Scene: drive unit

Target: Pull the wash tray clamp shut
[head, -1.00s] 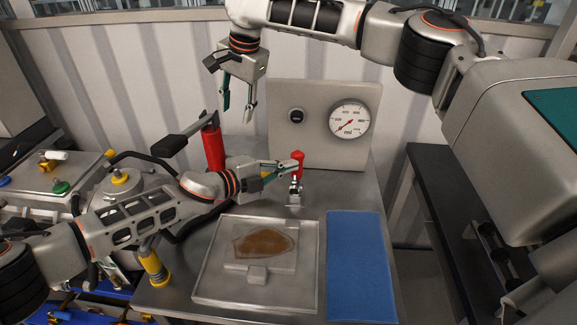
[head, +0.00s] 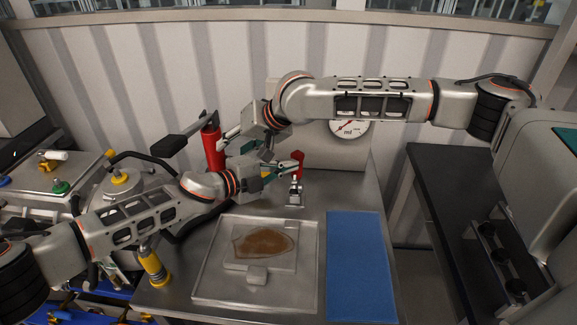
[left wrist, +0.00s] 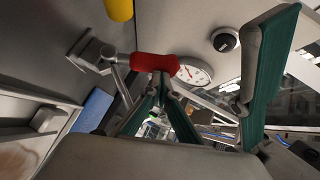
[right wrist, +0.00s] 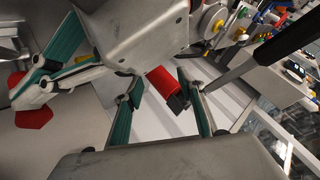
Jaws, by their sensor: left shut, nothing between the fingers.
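The clamp stands behind the clear wash tray (head: 208,282), its red handle (head: 298,157) upright above a metal base (head: 294,195). My left gripper (head: 294,167) is shut and empty beside the handle. In the left wrist view the red handle (left wrist: 153,63) is just past the closed fingertips (left wrist: 161,82); I cannot tell whether they touch. The handle also shows in the right wrist view (right wrist: 32,103). My right gripper (head: 226,138) is beside the left gripper, toward the red cylinder. Its fingers (right wrist: 160,85) are apart in the right wrist view, with nothing gripped.
A red cylinder (head: 213,150) with a black lever (head: 184,143) stands at the back left. A gauge (head: 349,128) on a panel is partly hidden by my right arm. A blue mat (head: 360,265) lies right of the tray. A brown piece (head: 262,243) lies in the tray.

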